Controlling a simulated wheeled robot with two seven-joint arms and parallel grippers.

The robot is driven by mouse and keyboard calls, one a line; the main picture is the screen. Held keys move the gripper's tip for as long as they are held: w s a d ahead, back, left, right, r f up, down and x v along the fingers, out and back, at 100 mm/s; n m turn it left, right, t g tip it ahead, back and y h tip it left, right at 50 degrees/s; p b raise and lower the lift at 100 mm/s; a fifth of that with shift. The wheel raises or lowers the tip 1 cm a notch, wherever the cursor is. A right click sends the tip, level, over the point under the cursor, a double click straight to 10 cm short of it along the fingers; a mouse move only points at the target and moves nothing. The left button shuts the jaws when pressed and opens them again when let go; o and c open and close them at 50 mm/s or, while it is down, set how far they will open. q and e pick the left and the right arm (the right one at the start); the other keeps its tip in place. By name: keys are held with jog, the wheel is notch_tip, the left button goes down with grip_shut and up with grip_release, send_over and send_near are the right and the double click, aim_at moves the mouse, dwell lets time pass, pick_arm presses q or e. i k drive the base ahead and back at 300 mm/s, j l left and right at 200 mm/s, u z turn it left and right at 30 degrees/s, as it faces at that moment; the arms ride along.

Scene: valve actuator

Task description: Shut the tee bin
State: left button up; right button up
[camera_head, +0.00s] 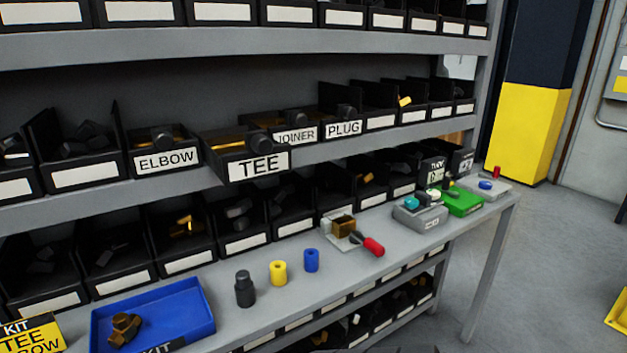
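The tee bin (245,172) is a black bin with a white TEE label on its front, on the middle shelf (190,199). It stands out further from the shelf than the elbow bin (165,160) to its left and the joiner bin (296,137) to its right, so it is pulled open. A dark round knob or fitting and some brass-coloured parts show at its top. Neither of my grippers is in view.
Below, the grey worktop (345,279) holds a blue kit tray (205,318), black, yellow and blue cylinders, a red-handled tool (371,245), and grey and green trays (462,201). Bins fill the shelves. A yellow-and-black pillar (535,110) stands right; open floor lies at right.

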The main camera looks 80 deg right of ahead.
aim_at(237, 155)
jog(key=z, duration=2.15)
